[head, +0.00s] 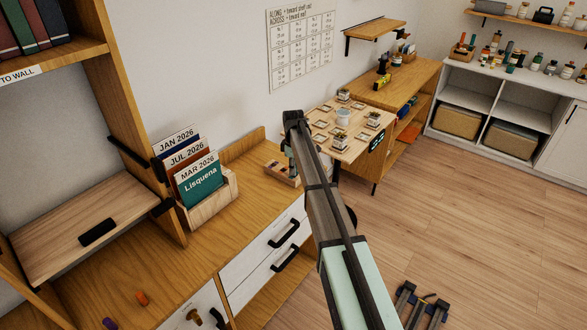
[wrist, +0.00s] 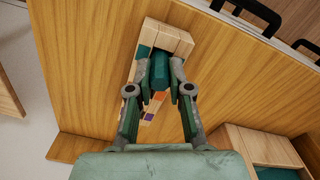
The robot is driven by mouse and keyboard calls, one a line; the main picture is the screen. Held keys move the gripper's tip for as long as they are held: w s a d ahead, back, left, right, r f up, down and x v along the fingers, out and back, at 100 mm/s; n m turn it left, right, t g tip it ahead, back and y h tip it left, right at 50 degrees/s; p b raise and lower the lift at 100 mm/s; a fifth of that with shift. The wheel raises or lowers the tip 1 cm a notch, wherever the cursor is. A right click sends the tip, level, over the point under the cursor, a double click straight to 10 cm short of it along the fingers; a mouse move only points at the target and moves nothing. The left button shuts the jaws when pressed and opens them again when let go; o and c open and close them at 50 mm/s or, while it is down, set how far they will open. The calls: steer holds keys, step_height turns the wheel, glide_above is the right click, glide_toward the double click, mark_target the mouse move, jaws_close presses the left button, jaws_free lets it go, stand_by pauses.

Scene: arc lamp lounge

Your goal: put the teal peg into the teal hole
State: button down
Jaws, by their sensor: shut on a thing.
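My gripper (wrist: 161,78) is shut on the teal peg (wrist: 159,68) in the wrist view. The peg overlaps the light wooden hole block (wrist: 170,32), which lies on the wooden desk. A teal patch (wrist: 143,52) shows on the block just left of the peg, with orange (wrist: 160,97) and purple (wrist: 149,117) marks nearer the wrist. A dark opening shows beside the peg; whether the peg is above it or inside it I cannot tell. In the head view the block (head: 283,174) is partly hidden by my arm, and the peg is hard to make out.
An orange peg (head: 142,298) and a purple peg (head: 109,323) lie on the near desk. A file box (head: 212,205) with folders stands left of the block; its corner shows in the wrist view (wrist: 262,148). A side table (head: 322,138) with small pots stands beyond.

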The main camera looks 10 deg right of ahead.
steer(key=shift+f, duration=0.35)
steer(key=shift+f, duration=0.15)
steer(key=c, duration=1.1)
jaws_free()
step_height(320, 180, up, 12)
steer(key=b, duration=0.3)
steer(key=shift+s, duration=0.1)
